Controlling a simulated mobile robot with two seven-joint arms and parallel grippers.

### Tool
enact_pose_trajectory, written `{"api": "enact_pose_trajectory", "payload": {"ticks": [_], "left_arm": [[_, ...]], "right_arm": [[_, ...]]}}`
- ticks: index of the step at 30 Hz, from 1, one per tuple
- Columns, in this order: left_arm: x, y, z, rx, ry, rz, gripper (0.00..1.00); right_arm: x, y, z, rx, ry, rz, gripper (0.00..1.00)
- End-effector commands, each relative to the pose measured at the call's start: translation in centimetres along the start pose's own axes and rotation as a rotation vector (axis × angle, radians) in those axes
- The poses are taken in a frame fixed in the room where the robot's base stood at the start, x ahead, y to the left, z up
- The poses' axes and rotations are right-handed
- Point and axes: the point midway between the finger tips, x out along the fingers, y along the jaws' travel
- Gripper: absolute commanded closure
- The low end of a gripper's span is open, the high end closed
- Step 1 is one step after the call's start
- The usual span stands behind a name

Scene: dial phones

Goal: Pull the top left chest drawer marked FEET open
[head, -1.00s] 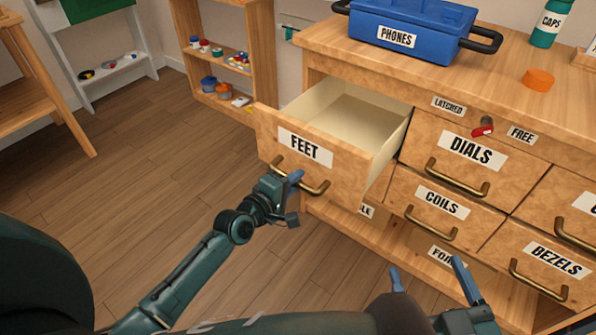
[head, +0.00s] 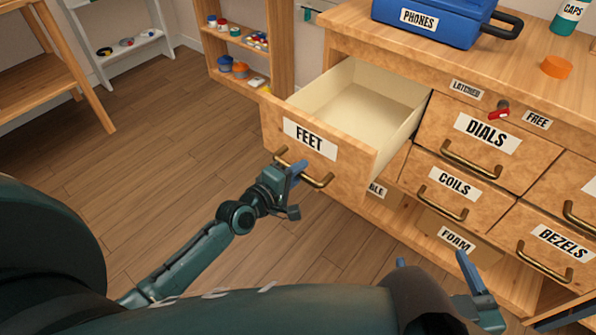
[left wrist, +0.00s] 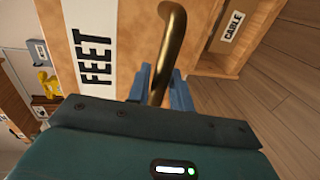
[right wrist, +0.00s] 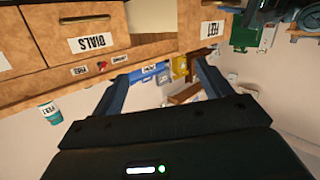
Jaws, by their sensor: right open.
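The FEET drawer (head: 345,167) at the top left of the chest stands well out, its pale, empty-looking inside showing from above. Its brass bar handle (head: 318,184) crosses the front below the white FEET label (head: 310,139). My left gripper (head: 290,172) is at the left part of this handle. In the left wrist view the handle (left wrist: 171,40) passes between the two blue fingers (left wrist: 162,85), which look closed around it. My right gripper (head: 431,264) is open and empty, low in front of the chest.
A red latch (head: 499,113) sits above the shut DIALS drawer (head: 515,170). The wooden floor (head: 150,190) left of the drawer is clear.

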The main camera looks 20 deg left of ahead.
Motion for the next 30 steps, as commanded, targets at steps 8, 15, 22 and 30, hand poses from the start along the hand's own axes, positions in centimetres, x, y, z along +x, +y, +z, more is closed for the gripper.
{"api": "enact_pose_trajectory", "payload": {"ticks": [8, 15, 22, 30], "left_arm": [[0.0, 0.0, 0.0, 0.0, 0.0, 0.0, 0.65], [-0.8, 0.1, 0.0, 0.0, 0.0, 0.0, 0.65], [-5.3, 0.1, 0.0, 0.002, -0.002, -0.004, 0.65], [-10.9, 0.1, 0.0, 0.001, -0.002, -0.004, 0.65]], "right_arm": [[0.0, 0.0, 0.0, 0.0, 0.0, 0.0, 0.22], [-0.1, 0.0, -0.2, 0.003, -0.007, -0.002, 0.22], [-0.5, 0.3, -0.3, 0.029, -0.085, -0.004, 0.22], [-0.9, 0.1, 0.0, 0.054, -0.161, -0.017, 0.22]]}}
